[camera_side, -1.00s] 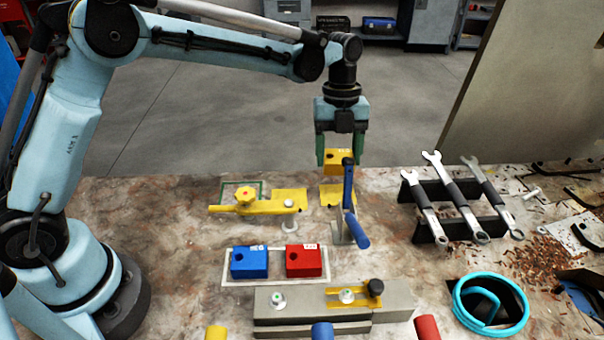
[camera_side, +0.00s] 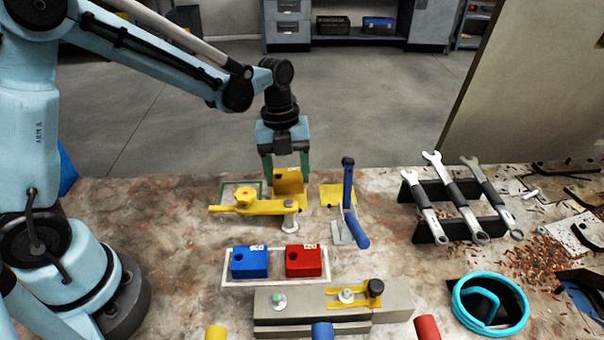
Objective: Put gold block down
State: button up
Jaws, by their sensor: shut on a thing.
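My gripper (camera_side: 286,174) is shut on the gold block (camera_side: 289,184), with a green finger on each side of it. The block is upright, at the left one of two yellow squares on the bench, behind the yellow clamp arm (camera_side: 262,207) with its star knob. I cannot tell whether the block touches the surface, as the clamp arm hides its lower edge and most of that square.
The blue-handled toggle lever (camera_side: 348,190) stands close to the right of my gripper. A green-outlined square (camera_side: 227,192) lies to the left. A blue block (camera_side: 249,263) and a red block (camera_side: 303,262) sit in a white frame in front. Wrenches (camera_side: 455,200) rest on a rack at right.

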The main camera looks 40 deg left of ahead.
aim_at(287, 172)
jog(key=shift+f, duration=1.85)
jog(key=o, duration=1.4)
jog(key=shift+r, duration=0.15)
